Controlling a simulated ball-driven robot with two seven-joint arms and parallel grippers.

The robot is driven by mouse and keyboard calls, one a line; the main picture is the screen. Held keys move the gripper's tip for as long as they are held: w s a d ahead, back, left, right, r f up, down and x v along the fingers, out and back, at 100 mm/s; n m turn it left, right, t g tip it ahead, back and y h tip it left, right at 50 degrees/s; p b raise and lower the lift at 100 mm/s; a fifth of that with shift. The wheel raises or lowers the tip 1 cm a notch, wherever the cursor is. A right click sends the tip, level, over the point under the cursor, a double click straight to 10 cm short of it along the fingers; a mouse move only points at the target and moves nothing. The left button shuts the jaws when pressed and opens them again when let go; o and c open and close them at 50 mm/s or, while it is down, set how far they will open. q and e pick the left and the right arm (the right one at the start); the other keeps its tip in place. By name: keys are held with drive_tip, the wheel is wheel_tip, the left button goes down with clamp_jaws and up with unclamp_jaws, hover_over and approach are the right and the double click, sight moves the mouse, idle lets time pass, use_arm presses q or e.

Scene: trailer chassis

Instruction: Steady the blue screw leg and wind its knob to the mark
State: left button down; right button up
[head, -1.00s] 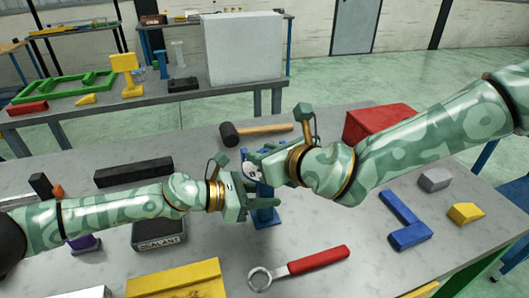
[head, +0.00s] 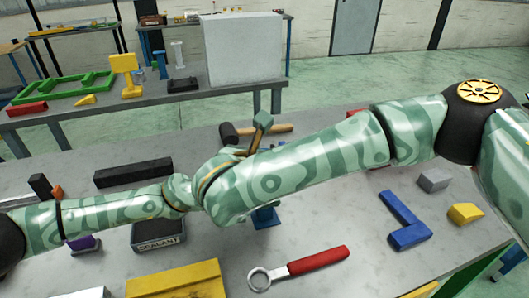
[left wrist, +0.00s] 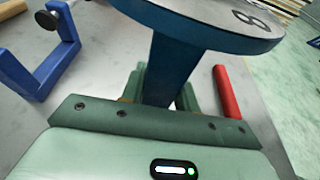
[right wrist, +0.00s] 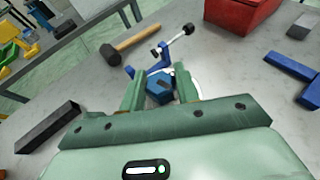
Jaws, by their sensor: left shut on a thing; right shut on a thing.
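The blue screw leg (head: 265,217) stands on the grey table; in the head view only its lower part shows below my right arm. In the left wrist view its blue post (left wrist: 172,72) rises between the fingers of my left gripper (left wrist: 161,92), which is shut on it. A pale round disc (left wrist: 205,14) with a dark marking sits on top. In the right wrist view my right gripper (right wrist: 160,90) is shut on the blue knob (right wrist: 159,86), with part of the pale disc behind it.
A hammer (right wrist: 142,40) and a blue bracket with a rod (left wrist: 35,75) lie beyond the leg.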

drive_tip(key=shift+f+m+g+h, duration=0.25)
drive_tip(key=shift+m+g+h, duration=0.35)
drive_tip(key=shift+m+h, duration=0.5)
drive_tip(key=shift+s, duration=0.1)
drive_tip(key=o, duration=1)
drive_tip(key=shift+c, duration=0.2)
drive_tip(key=shift+r, duration=0.1)
drive_tip(key=shift+s+a+r, duration=0.15)
drive_tip(key=shift+s, duration=0.1)
drive_tip(key=v, duration=1.1)
drive_tip(key=shift+a, duration=0.15)
drive_tip(key=shift+s, duration=0.1)
